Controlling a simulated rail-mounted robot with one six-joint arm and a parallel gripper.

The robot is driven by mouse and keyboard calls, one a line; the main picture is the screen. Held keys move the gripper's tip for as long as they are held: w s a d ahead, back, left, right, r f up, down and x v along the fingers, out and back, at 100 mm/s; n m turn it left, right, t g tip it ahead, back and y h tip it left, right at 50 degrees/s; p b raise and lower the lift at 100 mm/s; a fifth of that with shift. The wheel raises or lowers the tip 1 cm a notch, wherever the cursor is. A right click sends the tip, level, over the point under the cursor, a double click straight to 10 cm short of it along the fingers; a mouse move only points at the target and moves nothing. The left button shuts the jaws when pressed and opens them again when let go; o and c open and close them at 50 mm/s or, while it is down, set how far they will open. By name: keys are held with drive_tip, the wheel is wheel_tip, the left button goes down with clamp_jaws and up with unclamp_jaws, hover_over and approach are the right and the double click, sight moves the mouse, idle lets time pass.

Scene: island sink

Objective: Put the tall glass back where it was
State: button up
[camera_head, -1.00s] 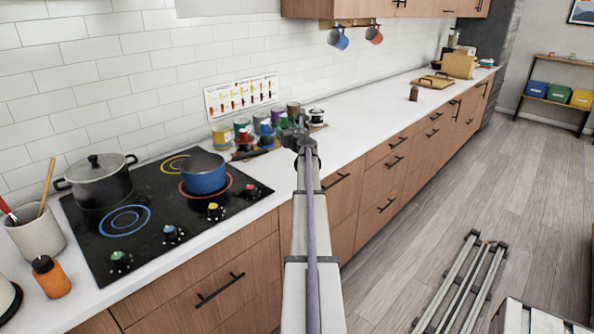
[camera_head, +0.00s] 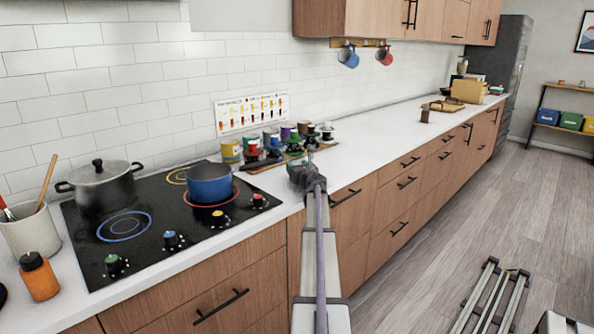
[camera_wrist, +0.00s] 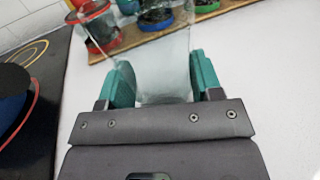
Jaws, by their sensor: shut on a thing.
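The tall glass (camera_wrist: 165,62) is clear and see-through. In the wrist view it stands between the two teal fingers of my gripper (camera_wrist: 163,82), which is shut on it. Its lower end is hidden behind the gripper body, and I cannot tell whether it touches the counter.
A blue pot (camera_head: 210,185) sits on the black stove (camera_head: 150,225) to the left. The counter (camera_head: 390,140) to the right is largely clear up to a small brown block (camera_head: 425,116).

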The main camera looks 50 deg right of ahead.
drive_tip(key=o, duration=1)
drive_tip(key=shift+r, duration=0.15)
drive_tip(key=v, duration=1.1)
drive_tip(key=shift+s+a, duration=0.3)
drive_tip(key=shift+s, duration=0.15)
